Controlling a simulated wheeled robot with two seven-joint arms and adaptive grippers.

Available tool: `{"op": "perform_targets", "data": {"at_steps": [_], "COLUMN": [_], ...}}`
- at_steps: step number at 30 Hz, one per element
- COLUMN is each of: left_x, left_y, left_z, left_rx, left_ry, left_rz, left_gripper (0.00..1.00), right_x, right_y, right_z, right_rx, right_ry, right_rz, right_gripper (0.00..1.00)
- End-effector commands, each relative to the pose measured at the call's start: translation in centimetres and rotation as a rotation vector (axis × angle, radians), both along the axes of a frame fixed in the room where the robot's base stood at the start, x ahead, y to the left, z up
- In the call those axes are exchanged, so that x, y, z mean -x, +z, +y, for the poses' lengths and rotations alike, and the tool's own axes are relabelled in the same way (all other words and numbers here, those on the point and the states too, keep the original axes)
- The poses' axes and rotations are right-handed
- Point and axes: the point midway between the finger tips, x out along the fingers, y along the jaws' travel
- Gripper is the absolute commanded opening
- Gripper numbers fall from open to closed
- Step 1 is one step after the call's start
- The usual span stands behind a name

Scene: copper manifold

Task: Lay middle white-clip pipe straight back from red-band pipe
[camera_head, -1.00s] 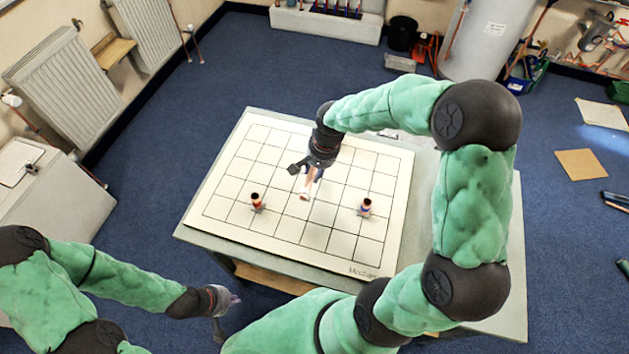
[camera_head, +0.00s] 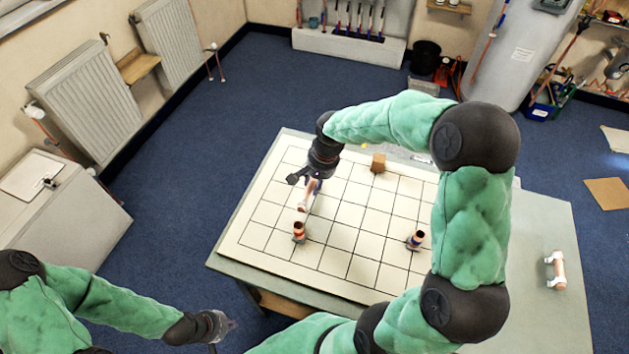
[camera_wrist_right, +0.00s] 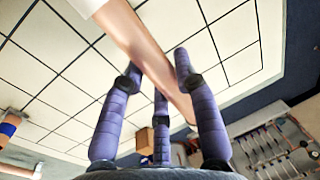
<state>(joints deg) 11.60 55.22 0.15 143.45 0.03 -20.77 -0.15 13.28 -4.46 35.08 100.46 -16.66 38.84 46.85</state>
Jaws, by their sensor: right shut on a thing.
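My right gripper (camera_head: 311,186) is shut on a copper pipe with a white clip (camera_head: 304,203), held over the left part of the gridded white board (camera_head: 345,215). In the right wrist view the copper pipe (camera_wrist_right: 145,50) passes between the purple fingers (camera_wrist_right: 160,110), with white at its upper end. A short upright pipe (camera_head: 299,231) with a reddish band stands just in front of the held pipe's near end; I cannot tell whether they touch. Another upright pipe (camera_head: 416,240), with a bluish lower part, stands to the right. My left gripper (camera_head: 226,325) hangs off the table, its fingers unclear.
A brown block (camera_head: 378,163) sits at the board's back. A copper pipe with white clips (camera_head: 556,270) lies on the table's right side (camera_head: 530,225). My right arm crosses over the board's right part. The board's middle squares are clear.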

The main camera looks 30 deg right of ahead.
Motion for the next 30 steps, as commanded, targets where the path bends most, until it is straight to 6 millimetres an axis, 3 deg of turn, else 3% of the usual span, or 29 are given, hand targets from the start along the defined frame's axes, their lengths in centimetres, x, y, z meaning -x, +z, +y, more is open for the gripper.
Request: {"op": "perform_targets", "data": {"at_steps": [21, 30], "left_x": [0.0, 0.0], "left_y": [-4.4, -4.8], "left_z": [0.0, 0.0], "left_rx": [0.0, 0.0], "left_ry": [0.0, 0.0], "left_rz": [-0.001, -0.001], "left_gripper": [0.0, 0.0], "right_x": [0.0, 0.0], "right_y": [-6.3, -6.9], "right_z": [0.0, -0.1], "right_rx": [0.0, 0.001], "right_ry": [-0.001, 0.0], "right_rz": [0.0, -0.002], "right_gripper": [0.0, 0.0]}}
